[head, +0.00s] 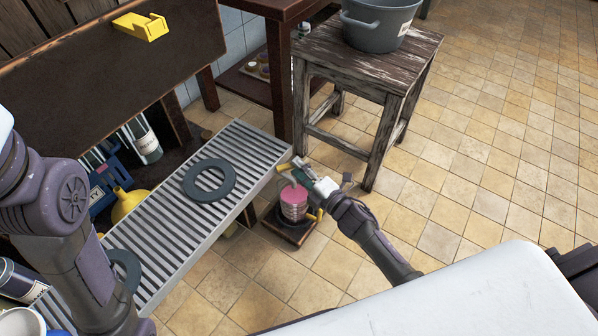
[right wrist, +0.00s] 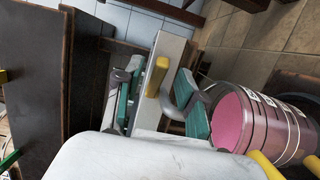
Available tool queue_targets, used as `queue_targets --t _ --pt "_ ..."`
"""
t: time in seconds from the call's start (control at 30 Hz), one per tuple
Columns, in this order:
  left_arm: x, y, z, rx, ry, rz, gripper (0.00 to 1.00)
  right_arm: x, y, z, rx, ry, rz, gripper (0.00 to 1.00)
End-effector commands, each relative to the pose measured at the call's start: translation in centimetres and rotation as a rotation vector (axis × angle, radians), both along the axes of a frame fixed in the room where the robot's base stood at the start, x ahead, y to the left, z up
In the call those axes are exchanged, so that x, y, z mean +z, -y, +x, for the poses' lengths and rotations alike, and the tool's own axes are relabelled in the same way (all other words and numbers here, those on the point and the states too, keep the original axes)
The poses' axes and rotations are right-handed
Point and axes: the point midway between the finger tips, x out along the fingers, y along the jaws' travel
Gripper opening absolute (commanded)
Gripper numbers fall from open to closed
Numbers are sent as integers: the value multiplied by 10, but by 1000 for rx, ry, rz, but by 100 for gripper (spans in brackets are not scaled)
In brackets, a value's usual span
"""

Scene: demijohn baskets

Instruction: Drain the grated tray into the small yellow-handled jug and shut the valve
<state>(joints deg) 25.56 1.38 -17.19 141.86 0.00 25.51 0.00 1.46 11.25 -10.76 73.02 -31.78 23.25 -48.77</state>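The grated tray (head: 170,225) is a long slatted metal bench with two dark rings on it. At its right end, a yellow valve lever (right wrist: 157,77) shows in the right wrist view above a grey curved spout (right wrist: 174,127). The small jug (head: 294,208) stands below that end on a dark square base. Pink liquid (right wrist: 241,116) stands high in the jug, which has marks on its wall and yellow handle parts. My right gripper (head: 302,172) is at the tray end. Its teal-padded fingers (right wrist: 157,95) are apart on either side of the lever. My left gripper is hidden.
A worn wooden stool (head: 345,62) with a grey tub (head: 378,28) stands behind the jug. A yellow funnel (head: 127,204) and blue crate (head: 108,180) are behind the tray. A dark ring (head: 209,180) lies on the slats. Tiled floor (head: 480,130) is clear at right.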

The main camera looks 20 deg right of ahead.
Motion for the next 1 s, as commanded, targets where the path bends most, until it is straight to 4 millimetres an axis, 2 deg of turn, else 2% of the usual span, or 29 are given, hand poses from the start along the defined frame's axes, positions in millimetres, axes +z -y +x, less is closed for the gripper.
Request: queue_targets --t 0.33,0.57,1.0 --pt "1 0 -1 1 4 1 40 0 -2 3 0 0 0 38" --pt "1 0 -1 0 4 1 40 0 -1 3 0 0 0 0" --pt "-1 0 -1 0 4 1 40 0 1 6 55 1 -4 0"
